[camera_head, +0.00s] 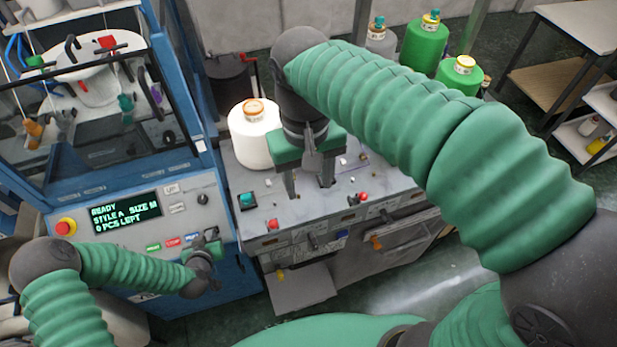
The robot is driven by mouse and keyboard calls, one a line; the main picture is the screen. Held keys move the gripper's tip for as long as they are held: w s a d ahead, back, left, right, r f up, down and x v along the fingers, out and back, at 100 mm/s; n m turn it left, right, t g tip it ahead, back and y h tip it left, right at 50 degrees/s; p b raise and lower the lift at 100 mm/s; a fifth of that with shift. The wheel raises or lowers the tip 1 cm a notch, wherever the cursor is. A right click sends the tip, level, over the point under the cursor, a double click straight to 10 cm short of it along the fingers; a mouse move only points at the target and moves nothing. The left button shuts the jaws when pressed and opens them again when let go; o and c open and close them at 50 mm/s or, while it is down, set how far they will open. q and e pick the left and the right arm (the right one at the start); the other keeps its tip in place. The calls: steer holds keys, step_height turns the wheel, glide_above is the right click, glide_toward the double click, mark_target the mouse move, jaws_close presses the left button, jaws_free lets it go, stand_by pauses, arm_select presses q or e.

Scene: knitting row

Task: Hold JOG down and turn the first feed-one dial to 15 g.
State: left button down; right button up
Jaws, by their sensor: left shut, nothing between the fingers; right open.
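The blue machine's control panel (120,238) is at the left, with a row of labelled buttons along its lower edge. My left gripper (209,241) is shut and empty at the right end of that row. The JOG label cannot be read, and whether the gripper presses a button cannot be told. My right gripper (308,184) points down over the grey console (250,180), fingers apart and empty. Small knobs and red-capped parts lie around it. The first feed-one dial cannot be made out; the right gripper and arm hide part of the console.
The display (127,212) reads READY, STYLE A, SIZE M, 0 PCS LEFT. A red emergency button (65,227) is at the panel's left. Shelves are at far right.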

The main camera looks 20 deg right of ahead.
arm_select(q)
steer(key=shift+s+r+p, duration=0.25)
steer(key=shift+r+p, duration=0.05)
steer(key=shift+r, duration=0.2)
steer(key=shift+s+r+p, duration=0.25)
steer(key=shift+r, duration=0.2)
steer(key=p+v, duration=0.2)
steer(key=v, duration=0.1)
steer(key=shift+d+r, duration=0.25)
steer(key=p+v, duration=0.9)
steer(key=v, duration=0.7)
steer(key=shift+s, duration=0.3)
